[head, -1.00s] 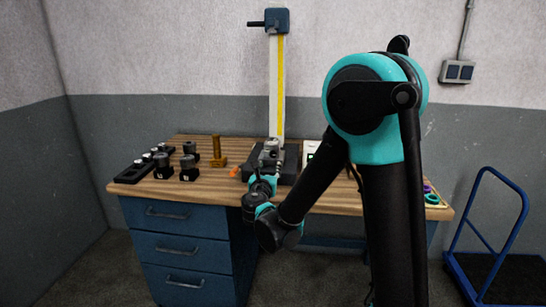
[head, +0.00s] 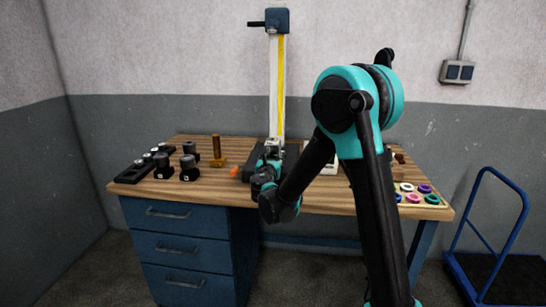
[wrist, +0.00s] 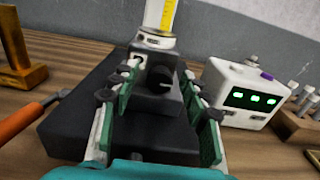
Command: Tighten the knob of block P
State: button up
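My gripper (wrist: 160,95) is open in the wrist view, its two green-padded fingers wide apart. A dark block with a round black knob (wrist: 160,84) shows between and beyond the fingertips, on the black base (wrist: 75,112) of the tall column. I cannot tell whether the fingers touch it. In the head view my gripper (head: 271,150) is in front of the column and hides most of this spot. Two dark knobbed blocks stand at left on the table, one at the front (head: 189,169) and one beside it (head: 162,166). Their letters are too small to read, so I cannot tell which block is P.
The column (head: 277,85) rises behind my gripper. Colored rings (head: 412,193) sit at the table's right. A blue cart (head: 495,255) stands beyond.

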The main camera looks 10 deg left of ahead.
grip_shut()
jog(key=shift+d+m, duration=0.1)
jog(key=shift+m, duration=2.7)
grip_release()
